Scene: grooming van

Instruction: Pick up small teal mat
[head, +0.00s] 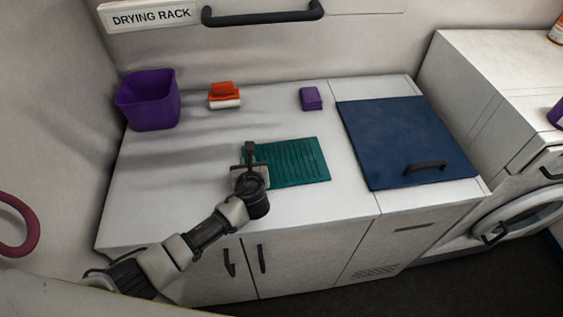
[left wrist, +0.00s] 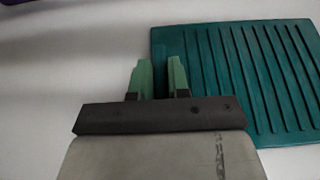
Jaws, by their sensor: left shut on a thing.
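The small teal mat (head: 292,160) is a ribbed, flat rectangle at the middle of the white counter. It also shows in the left wrist view (left wrist: 240,75), at the right. My left gripper (head: 249,155) is at the mat's left edge. In the left wrist view my left gripper's green fingertips (left wrist: 160,75) sit on either side of that edge and are shut on it. The mat looks flat on the counter or very close to it; I cannot tell whether there is a gap. My right gripper is not in view.
A purple bin (head: 149,105), a red and white brush (head: 224,95) and a purple block (head: 311,98) stand along the back of the counter (head: 180,180). A dark blue lid (head: 400,140) with a black handle lies to the right. The counter's front left is clear.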

